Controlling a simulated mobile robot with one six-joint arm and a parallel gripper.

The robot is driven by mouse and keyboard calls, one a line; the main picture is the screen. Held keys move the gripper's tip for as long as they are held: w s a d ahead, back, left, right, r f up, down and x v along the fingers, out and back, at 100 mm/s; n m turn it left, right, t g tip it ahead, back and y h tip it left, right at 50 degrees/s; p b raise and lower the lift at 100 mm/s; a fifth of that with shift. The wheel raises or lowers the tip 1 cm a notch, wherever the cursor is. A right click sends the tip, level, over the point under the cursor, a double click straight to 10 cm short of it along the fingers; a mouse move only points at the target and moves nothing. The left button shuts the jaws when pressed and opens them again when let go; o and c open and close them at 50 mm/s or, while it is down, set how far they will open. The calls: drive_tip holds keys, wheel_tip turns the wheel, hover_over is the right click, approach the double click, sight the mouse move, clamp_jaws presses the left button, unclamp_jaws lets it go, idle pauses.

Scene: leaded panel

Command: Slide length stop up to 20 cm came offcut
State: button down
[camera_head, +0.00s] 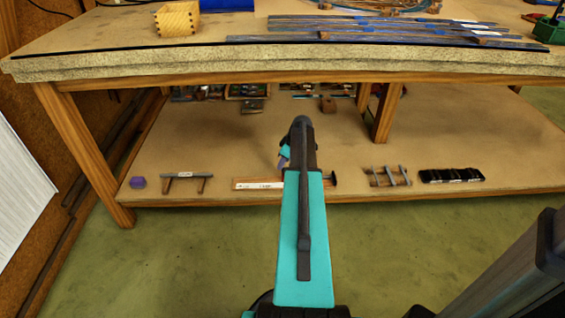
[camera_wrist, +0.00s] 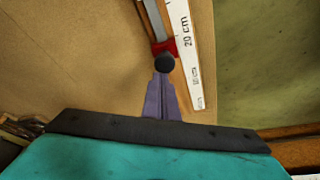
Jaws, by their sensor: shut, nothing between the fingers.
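The length gauge is a wooden strip with a white scale (camera_wrist: 184,22) marked 20 cm, lying on the lower shelf. In the head view, its white scale (camera_head: 259,184) shows left of my arm, which hides part of it. The red length stop (camera_wrist: 160,47) has a round black knob (camera_wrist: 165,63) on its near side. A grey strip, apparently the came offcut (camera_wrist: 153,18), runs from the top edge down to the stop; I cannot tell whether they touch. My gripper (camera_wrist: 161,77) is shut and empty, its purple fingertips right by the knob; contact is unclear.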

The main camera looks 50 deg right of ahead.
drive_tip(key=shift+s, duration=0.1)
drive_tip(key=shift+a, duration=0.1)
drive_tip(key=shift+w+a+r+p, duration=0.15)
drive_tip(key=shift+w+p, duration=0.15)
drive_tip(key=shift+w, duration=0.55)
wheel_tip(320, 180, up, 10)
drive_tip(key=s+p, duration=0.1)
drive_tip(key=p, duration=0.2)
drive_tip(key=shift+d, duration=0.2)
